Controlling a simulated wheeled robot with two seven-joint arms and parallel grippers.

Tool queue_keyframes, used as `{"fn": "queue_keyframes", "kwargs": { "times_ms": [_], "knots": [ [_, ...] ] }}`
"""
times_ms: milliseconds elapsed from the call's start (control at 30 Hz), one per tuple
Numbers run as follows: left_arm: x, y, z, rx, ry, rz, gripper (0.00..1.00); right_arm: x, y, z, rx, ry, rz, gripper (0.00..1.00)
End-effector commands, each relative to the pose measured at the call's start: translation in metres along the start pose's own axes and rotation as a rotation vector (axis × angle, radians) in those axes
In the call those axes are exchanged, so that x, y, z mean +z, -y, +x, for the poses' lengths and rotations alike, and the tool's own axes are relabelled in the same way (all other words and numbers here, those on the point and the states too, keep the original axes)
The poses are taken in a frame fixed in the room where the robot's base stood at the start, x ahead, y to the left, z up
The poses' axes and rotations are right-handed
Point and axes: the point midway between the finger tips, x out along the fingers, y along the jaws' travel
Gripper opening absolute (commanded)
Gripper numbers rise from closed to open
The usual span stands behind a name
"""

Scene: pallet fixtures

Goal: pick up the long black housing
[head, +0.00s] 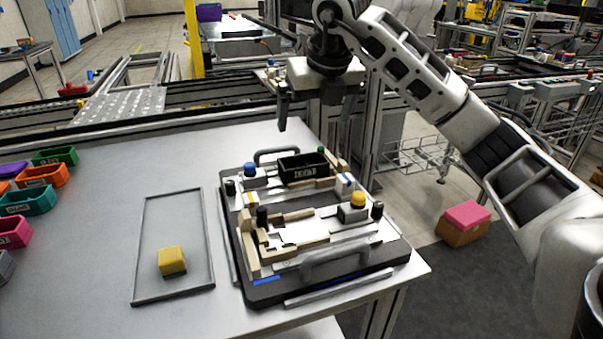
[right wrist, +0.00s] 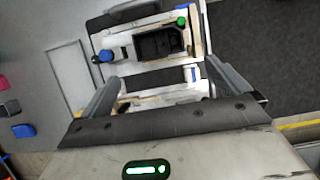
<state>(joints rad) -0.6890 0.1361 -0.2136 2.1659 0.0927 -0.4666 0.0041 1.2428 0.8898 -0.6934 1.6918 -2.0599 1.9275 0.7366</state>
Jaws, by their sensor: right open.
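The long black housing (head: 303,168) sits in the rear fixture of the black pallet (head: 396,252), with pale text on its front wall. It also shows in the right wrist view (right wrist: 158,43) as an open-topped black box, just beyond the fingertips and between their lines. My right gripper (head: 306,112) is above the pallet's rear side, fingers pointing down, open and empty, clear of the housing. Its spread fingers also show in the right wrist view (right wrist: 162,76). My left gripper is not in view.
Blue (head: 250,170) and yellow (head: 358,199) knobs stand on the fixtures, near wooden blocks. A grey handle (head: 335,259) rises at the pallet's front. A shallow tray (head: 206,240) holds a yellow block (head: 172,260). Coloured bins line the far left. The table between is clear.

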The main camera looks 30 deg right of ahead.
Motion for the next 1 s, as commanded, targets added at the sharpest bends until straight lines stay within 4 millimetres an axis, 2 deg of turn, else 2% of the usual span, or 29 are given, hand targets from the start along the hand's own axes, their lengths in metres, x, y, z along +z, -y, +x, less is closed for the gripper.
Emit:
{"fn": "queue_keyframes", "kwargs": {
  "times_ms": [100, 300, 567, 833, 1000],
  "knots": [
    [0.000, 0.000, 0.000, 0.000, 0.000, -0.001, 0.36, -0.001, 0.000, 0.029, -0.001, -0.006, 0.001, 1.00],
    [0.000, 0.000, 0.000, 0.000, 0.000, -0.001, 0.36, 0.000, 0.000, 0.064, -0.001, -0.004, 0.001, 1.00],
    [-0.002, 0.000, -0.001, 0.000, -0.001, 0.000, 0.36, 0.000, -0.001, 0.082, -0.001, -0.004, -0.001, 1.00],
    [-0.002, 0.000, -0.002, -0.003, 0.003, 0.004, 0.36, 0.000, -0.003, 0.120, 0.000, -0.004, 0.000, 1.00],
    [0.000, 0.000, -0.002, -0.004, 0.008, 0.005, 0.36, 0.001, -0.003, 0.127, 0.001, 0.000, -0.001, 1.00]
  ]
}}
